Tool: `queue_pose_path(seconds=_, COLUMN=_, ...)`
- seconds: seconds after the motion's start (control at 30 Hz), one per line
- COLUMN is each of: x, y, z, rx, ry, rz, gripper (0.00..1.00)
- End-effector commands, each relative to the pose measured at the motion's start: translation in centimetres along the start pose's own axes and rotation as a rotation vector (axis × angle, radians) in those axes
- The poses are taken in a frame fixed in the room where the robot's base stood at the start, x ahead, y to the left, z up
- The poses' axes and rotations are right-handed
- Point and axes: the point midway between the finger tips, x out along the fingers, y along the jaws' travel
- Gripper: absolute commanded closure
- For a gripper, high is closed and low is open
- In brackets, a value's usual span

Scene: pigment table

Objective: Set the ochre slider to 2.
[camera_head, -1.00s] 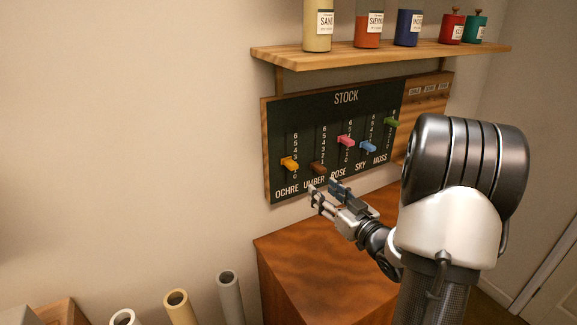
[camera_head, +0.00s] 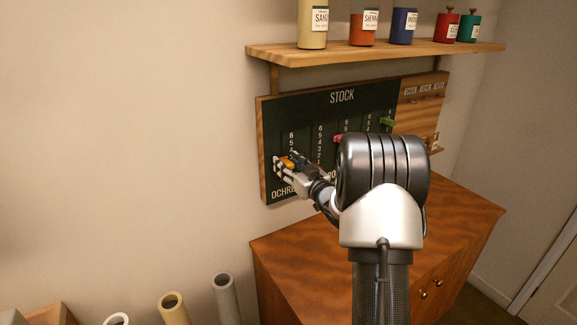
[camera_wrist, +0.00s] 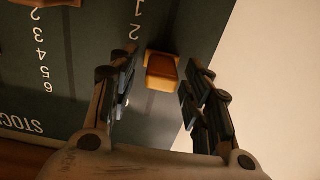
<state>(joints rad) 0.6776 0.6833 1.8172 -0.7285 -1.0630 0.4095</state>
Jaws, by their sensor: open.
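The ochre slider (camera_head: 288,162) is a yellow-orange knob on the leftmost track of the dark STOCK board (camera_head: 350,118). In the wrist view the ochre slider (camera_wrist: 161,72) lies between my open fingers, with a gap on each side. The wrist picture is upside down. The slider appears past the printed 2 (camera_wrist: 133,31), towards the higher numbers; a finger hides the number beside it. My gripper (camera_head: 283,167) is at the board's left side; it also shows in the wrist view (camera_wrist: 157,68). It is open and holds nothing.
The umber slider (camera_wrist: 45,2) is at the wrist view's top edge. The pink slider (camera_head: 338,139) and the green slider (camera_head: 388,122) show right of my gripper. A shelf (camera_head: 370,50) with jars is above the board, and a wooden cabinet (camera_head: 290,262) stands below.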

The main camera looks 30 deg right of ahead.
Motion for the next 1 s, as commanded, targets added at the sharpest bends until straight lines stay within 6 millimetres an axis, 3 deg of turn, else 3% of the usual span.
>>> queue_pose_path(seconds=0.33, x=0.31, y=0.02, z=0.02, rx=0.0, ry=-0.001, rz=0.001, gripper=0.56)
queue_pose_path(seconds=1.0, x=0.28, y=0.02, z=0.0, rx=0.0, ry=0.0, rz=0.001, gripper=1.0)
